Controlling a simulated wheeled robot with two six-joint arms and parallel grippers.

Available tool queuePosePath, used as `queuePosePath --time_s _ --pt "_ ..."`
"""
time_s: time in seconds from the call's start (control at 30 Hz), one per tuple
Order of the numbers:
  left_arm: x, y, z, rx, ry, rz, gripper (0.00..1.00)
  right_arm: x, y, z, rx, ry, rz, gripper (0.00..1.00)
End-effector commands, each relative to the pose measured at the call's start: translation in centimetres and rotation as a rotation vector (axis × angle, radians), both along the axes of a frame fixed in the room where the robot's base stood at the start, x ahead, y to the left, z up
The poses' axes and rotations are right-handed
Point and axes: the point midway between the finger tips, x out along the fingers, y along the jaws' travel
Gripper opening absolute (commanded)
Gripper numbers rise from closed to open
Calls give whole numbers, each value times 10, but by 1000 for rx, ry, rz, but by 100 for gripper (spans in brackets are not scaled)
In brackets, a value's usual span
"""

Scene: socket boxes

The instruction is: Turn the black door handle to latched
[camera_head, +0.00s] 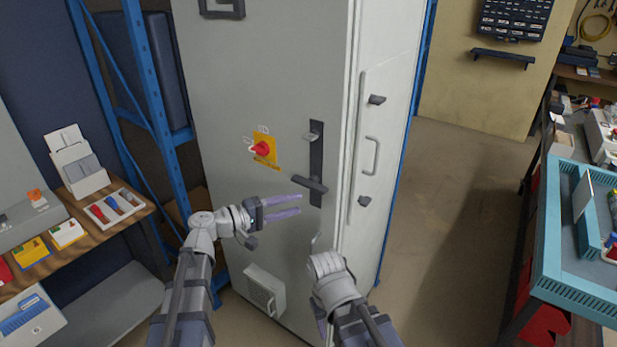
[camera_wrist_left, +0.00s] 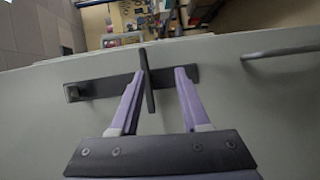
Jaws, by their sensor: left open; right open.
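The black door handle (camera_head: 310,183) is a lever on a dark upright plate (camera_head: 316,140) on the front of a pale grey cabinet. In the head view the lever lies roughly crosswise to the plate, tilted slightly. My left gripper (camera_head: 300,203) is open just below and left of the lever. In the left wrist view the lever (camera_wrist_left: 147,80) stands between the two open purple fingertips (camera_wrist_left: 159,71); contact with either finger cannot be told. My right gripper (camera_head: 317,243) is low in front of the cabinet's right edge, away from the handle, with its fingers hardly visible.
A red rotary switch on a yellow plate (camera_head: 263,147) sits left of the handle. A side grab bar (camera_head: 372,155) is on the cabinet's right face. A wooden shelf with boxes (camera_head: 110,212) stands left; a teal tray (camera_head: 560,285) is right. The floor between is clear.

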Motion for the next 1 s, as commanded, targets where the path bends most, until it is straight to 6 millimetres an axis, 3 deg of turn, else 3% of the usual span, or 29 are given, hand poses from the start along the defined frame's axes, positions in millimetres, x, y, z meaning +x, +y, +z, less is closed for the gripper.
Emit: queuePosePath --time_s 0.13,0.33,0.8,1.0 --pt "12 17 16 -83 -14 47 46 0 0 -1 0 0 0 50" --pt "15 17 19 -97 -15 52 46 0 0 -1 0 0 0 50" --pt "48 -38 19 -95 -15 48 46 0 0 -1 0 0 0 50" --pt "53 -48 19 -95 -15 50 46 0 0 -1 0 0 0 50"
